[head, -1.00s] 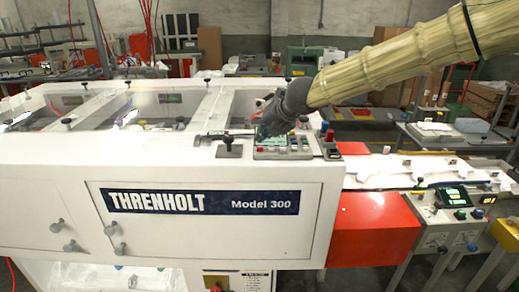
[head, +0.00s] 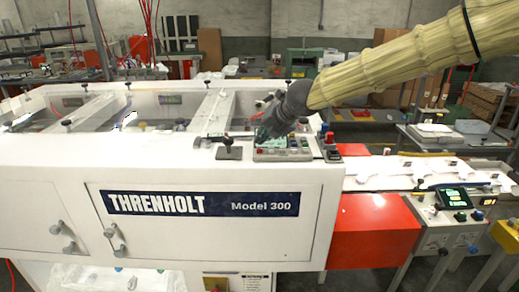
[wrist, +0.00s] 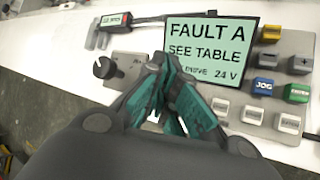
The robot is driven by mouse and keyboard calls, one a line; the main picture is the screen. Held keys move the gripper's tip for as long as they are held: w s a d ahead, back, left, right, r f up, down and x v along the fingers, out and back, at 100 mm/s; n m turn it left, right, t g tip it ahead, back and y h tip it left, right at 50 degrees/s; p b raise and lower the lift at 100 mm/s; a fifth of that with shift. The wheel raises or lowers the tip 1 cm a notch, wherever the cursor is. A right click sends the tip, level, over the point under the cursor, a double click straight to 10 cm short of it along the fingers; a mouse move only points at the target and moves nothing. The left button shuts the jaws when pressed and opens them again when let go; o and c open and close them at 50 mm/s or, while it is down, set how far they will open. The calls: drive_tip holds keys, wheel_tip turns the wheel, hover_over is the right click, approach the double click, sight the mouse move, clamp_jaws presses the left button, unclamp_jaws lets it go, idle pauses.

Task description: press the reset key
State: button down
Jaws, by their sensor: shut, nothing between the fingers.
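My gripper (head: 268,132) is at the keypad panel (head: 283,156) on top of the white machine. In the wrist view its teal fingertips (wrist: 167,62) are together and empty, over the lower left corner of the panel's screen (wrist: 207,55). The screen reads "FAULT A, SEE TABLE" and "24 V". To the right are a blue JOG key (wrist: 262,87), a green ENTER key (wrist: 297,93), a yellow key (wrist: 270,33) and grey keys. White keys (wrist: 252,114) run along the bottom. No legible label reads reset; some keys may be hidden behind the fingers. Contact cannot be told.

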sight(262, 147)
drive_tip(key=shift+f, duration=0.15)
drive_tip(key=shift+f+b, duration=0.25)
drive_tip(key=shift+b, duration=0.2)
drive_tip(key=shift+f+b, duration=0.4)
drive_tip(key=shift+f, duration=0.05)
idle(0.8)
drive_tip(key=shift+r, duration=0.15)
drive_tip(key=shift+r+p, duration=0.75)
drive_tip(key=shift+p, duration=0.05)
drive_tip(key=shift+r+p, duration=2.2)
drive_tip(key=shift+r, duration=0.35)
drive_tip(key=shift+a+f, duration=0.1)
